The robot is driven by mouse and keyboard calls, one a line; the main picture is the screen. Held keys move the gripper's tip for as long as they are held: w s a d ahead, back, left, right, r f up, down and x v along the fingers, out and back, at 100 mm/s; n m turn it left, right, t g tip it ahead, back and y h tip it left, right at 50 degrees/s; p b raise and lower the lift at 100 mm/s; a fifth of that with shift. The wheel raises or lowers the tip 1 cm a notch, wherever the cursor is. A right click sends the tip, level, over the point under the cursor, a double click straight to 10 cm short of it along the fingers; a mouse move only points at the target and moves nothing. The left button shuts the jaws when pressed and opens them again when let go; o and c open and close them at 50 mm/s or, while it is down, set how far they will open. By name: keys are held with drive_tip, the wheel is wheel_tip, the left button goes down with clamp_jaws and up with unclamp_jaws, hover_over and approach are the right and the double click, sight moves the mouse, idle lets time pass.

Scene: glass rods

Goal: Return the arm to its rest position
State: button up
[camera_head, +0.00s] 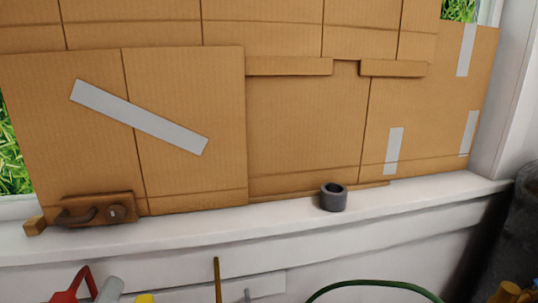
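My arm and gripper do not show in the head camera view, so I cannot see whether the gripper is open or shut, or where it is. No glass rods can be made out in this view.
Brown cardboard (306,125) covers the window above a white sill (270,221). A dark ring-shaped roll (333,199) and a brown box-like piece with a handle (97,210) are on the sill. A green hose-like curve (372,284) and red object (72,287) show below.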

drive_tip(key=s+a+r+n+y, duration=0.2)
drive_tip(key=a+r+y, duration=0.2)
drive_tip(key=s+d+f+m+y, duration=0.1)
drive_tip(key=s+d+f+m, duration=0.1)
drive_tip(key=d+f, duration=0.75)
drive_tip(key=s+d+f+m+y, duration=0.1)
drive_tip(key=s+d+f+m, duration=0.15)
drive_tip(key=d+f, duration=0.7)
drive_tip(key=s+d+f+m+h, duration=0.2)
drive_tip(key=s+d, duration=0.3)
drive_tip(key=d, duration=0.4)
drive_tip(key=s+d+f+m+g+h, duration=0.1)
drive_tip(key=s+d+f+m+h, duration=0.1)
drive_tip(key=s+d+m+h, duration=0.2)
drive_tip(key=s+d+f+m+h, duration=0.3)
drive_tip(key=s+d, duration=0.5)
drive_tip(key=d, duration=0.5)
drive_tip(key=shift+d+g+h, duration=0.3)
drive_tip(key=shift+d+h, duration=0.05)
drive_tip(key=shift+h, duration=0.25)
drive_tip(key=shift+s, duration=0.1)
